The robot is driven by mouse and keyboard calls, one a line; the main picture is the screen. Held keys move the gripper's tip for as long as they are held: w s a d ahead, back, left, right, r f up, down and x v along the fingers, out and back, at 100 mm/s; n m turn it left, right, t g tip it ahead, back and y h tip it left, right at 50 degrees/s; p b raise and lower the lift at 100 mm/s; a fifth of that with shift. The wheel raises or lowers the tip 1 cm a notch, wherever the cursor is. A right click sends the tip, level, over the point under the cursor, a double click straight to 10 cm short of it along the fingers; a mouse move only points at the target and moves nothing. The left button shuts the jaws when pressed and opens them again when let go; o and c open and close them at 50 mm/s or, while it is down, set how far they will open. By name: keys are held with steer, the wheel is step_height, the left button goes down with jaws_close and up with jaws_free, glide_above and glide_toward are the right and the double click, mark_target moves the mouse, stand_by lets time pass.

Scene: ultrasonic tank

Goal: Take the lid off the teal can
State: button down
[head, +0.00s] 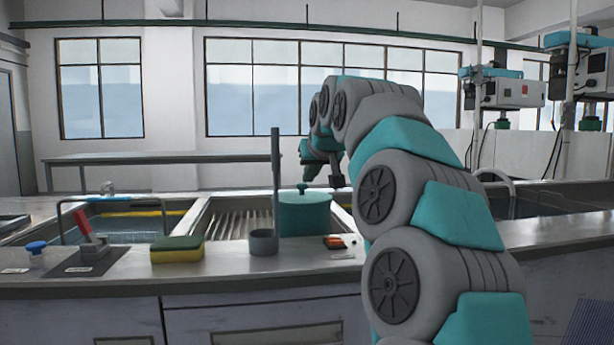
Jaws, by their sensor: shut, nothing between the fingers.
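The teal can (304,216) stands upright on the counter, right of the middle of the draining area. Its teal lid (303,195) with a small knob sits on top of it. My gripper (335,186) is above and to the right of the can, apart from the lid's knob as far as I can tell. It is small and dark in this view and looks shut and empty. My arm reaches in from the right and hides part of the counter behind it.
A yellow-green sponge (177,249), a red-handled lever (90,245) and a blue knob (36,248) line the front edge. A sink (120,228) lies at left.

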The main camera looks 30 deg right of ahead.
mark_target(300, 185)
steer(key=s+a, duration=0.1)
steer(key=s, duration=0.5)
steer(key=shift+s+a+b, duration=0.15)
steer(key=shift+s+b, duration=0.2)
steer(key=shift+s, duration=0.05)
steer(key=c, duration=1.5)
jaws_free()
steer(key=shift+s+a, duration=0.1)
steer(key=shift+s, duration=0.35)
steer(key=shift+o, duration=0.7)
steer(key=o, duration=0.9)
steer(key=w+f+t+p, duration=0.1)
steer(key=w, duration=0.2)
steer(key=w+d+t+h+p, duration=0.1)
steer(key=w, duration=0.3)
steer(key=w+d+f+m+t+h, duration=0.1)
steer(key=w+t, duration=0.1)
steer(key=w, duration=0.1)
steer(key=shift+w+d+f+p, duration=0.15)
steer(key=shift+f+p, duration=0.15)
steer(key=shift+p, duration=0.1)
steer(key=shift+w+d+f+t, duration=0.1)
steer(key=shift+w+f+t, duration=0.15)
steer(key=shift+w+t, duration=0.1)
steer(key=shift+a+p+x, duration=0.2)
steer(key=shift+p+x, duration=0.6)
steer(key=shift+x, duration=3.15)
